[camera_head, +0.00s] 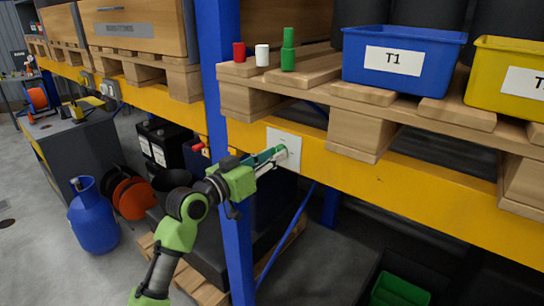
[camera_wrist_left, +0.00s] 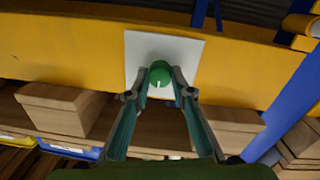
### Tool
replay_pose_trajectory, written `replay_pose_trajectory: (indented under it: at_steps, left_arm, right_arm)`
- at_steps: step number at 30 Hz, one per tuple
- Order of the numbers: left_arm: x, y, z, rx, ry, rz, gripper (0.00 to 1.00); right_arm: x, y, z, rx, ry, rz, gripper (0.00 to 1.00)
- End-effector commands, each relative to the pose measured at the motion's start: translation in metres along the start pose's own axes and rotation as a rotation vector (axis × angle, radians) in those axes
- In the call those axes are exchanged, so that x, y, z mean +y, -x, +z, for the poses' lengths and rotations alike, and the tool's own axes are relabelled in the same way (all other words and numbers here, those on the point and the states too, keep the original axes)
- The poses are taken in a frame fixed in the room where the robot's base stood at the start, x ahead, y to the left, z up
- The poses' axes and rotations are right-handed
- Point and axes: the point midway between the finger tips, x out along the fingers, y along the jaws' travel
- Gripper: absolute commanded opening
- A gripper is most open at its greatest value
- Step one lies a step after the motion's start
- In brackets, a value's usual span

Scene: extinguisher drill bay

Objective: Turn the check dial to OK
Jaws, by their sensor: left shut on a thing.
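The check dial is a round green knob (camera_wrist_left: 160,73) on a white square plate (camera_wrist_left: 138,45) fixed to the yellow beam. A short white mark shows on the knob's face, pointing down in the left wrist view. In the head view the plate (camera_head: 287,135) shows above the gripper, and the knob (camera_head: 282,151) is mostly hidden by the fingers. My left gripper (camera_head: 278,155) is at the plate, with a finger on each side of the knob, shut on it. No OK lettering is readable. My right gripper is not in view.
A blue upright post (camera_head: 222,150) stands just left of the plate. Above are wooden pallet boards with red (camera_head: 239,52), white (camera_head: 262,55) and green (camera_head: 288,50) pieces and a blue T1 bin (camera_head: 400,60). A blue cylinder (camera_head: 93,215) stands on the floor at left.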

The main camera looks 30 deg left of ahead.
Motion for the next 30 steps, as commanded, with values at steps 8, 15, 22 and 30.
replay_pose_trajectory:
  at_steps: [8, 15, 22, 30]
  left_arm:
    - [-0.001, 0.0, 0.001, -0.004, -0.081, -0.002, 0.01]
    - [0.0, 0.0, 0.001, -0.013, -0.259, -0.001, 0.01]
    - [0.0, 0.0, 0.0, -0.023, -0.476, -0.003, 0.01]
    - [0.001, 0.0, -0.002, -0.035, -0.731, -0.006, 0.01]
  right_arm:
    - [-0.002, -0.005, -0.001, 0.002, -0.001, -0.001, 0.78]
    - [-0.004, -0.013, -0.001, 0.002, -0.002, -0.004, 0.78]
    - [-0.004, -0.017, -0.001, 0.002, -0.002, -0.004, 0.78]
    - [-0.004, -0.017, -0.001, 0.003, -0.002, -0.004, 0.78]
